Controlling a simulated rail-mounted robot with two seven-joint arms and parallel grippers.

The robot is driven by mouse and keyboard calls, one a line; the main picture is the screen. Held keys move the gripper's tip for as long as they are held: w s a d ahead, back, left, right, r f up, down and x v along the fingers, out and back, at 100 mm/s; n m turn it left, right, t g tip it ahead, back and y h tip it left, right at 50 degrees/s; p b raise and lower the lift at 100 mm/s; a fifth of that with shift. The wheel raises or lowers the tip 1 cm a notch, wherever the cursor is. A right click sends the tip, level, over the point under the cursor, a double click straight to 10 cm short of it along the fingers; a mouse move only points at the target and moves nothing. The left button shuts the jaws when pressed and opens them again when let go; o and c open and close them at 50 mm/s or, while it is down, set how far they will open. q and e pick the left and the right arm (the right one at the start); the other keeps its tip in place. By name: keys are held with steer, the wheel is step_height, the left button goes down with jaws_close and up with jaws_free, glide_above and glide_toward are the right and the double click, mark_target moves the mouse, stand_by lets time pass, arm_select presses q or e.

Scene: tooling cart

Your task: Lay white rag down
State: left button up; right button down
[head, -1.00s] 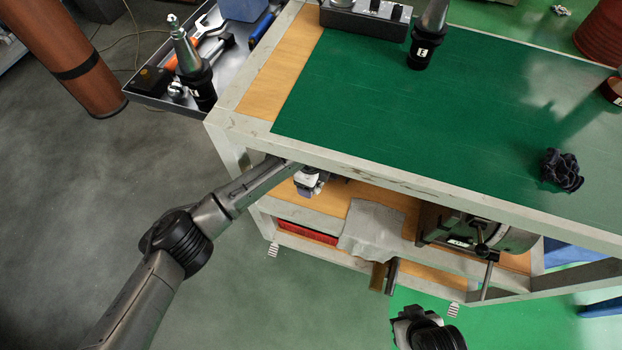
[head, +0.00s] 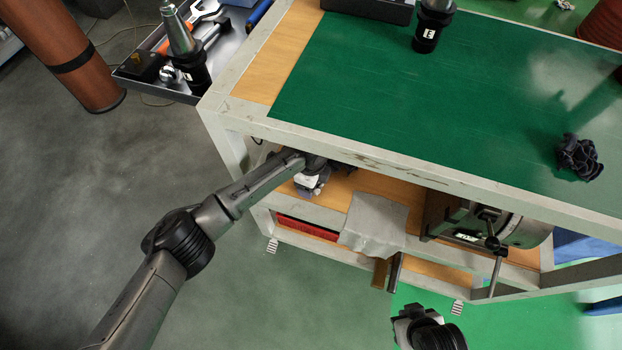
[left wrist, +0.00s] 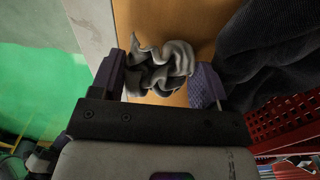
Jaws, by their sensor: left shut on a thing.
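My left gripper (left wrist: 158,82) is shut on a crumpled, light-grey white rag (left wrist: 162,62), which bunches up between its two purple fingertips in the left wrist view. Wooden shelf surface shows behind the rag. In the head view the left gripper (head: 312,182) is under the cart's top, at the middle shelf (head: 385,183); the rag cannot be told apart there. My right gripper (head: 404,322) is at the bottom of the head view, in front of the cart and away from the rag; its fingers are not clear.
A grey cloth (head: 374,224) hangs over the shelf's front edge. A dark cloth (left wrist: 275,55) lies beside my left gripper, near a red perforated bin (left wrist: 285,122). A machine vise-like device (head: 490,225) stands on the shelf's right. The green top (head: 400,110) overhangs; a dark crumpled rag (head: 580,158) lies on it.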

arm_select(q)
steer(key=shift+f, duration=0.1)
stand_by(0.5)
steer(key=shift+f, duration=0.45)
stand_by(0.4)
steer(key=o, duration=1)
steer(key=shift+r, duration=0.1)
